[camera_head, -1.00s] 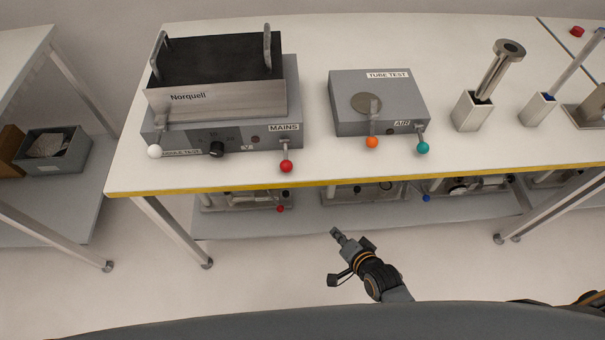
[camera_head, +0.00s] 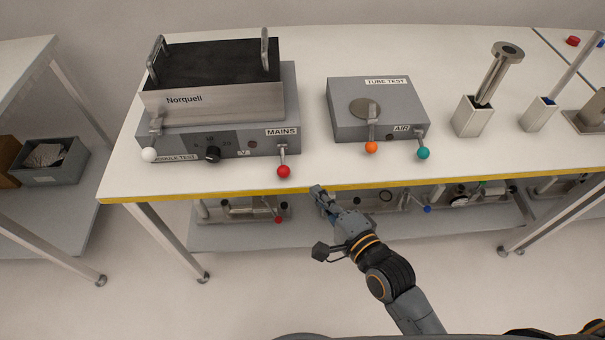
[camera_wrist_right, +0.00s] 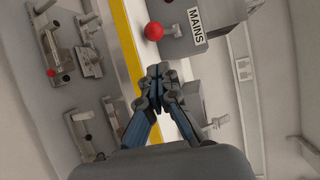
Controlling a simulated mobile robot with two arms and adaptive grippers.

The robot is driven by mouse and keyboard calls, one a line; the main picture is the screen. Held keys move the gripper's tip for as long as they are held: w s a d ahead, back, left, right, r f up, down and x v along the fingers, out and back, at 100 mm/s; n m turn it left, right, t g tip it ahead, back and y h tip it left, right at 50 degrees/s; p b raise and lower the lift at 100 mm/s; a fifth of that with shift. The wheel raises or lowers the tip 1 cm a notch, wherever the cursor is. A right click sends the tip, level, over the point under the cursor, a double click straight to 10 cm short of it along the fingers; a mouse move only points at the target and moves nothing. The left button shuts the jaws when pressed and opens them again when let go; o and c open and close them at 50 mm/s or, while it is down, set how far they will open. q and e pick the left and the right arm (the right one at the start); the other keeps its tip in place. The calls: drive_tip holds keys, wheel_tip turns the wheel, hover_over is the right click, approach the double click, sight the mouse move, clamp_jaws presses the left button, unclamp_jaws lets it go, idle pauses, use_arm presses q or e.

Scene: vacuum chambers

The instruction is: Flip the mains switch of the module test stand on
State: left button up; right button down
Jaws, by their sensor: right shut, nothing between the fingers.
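The module test stand (camera_head: 218,140) is a grey box on the white bench, with a Norquell module (camera_head: 215,100) on top. Its mains switch (camera_head: 283,171) is a lever with a red ball below the MAINS label, pointing down toward the bench's front edge. The red ball also shows in the right wrist view (camera_wrist_right: 154,31). My right gripper (camera_head: 317,188) is shut and empty at the bench's yellow front edge, right of the red ball and apart from it. Its closed fingers show in the right wrist view (camera_wrist_right: 158,72). My left gripper is in neither view.
A white-ball lever (camera_head: 149,155) and a black knob (camera_head: 212,154) are on the same stand. The tube test box (camera_head: 375,112) to the right has orange-ball (camera_head: 371,147) and teal-ball (camera_head: 423,153) levers. Bench top between the boxes is clear.

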sight(297, 175)
drive_tip(key=x, duration=0.9)
drive_tip(key=shift+w+a+f, duration=0.1)
drive_tip(key=shift+w+a, duration=0.05)
drive_tip(key=shift+w, duration=0.2)
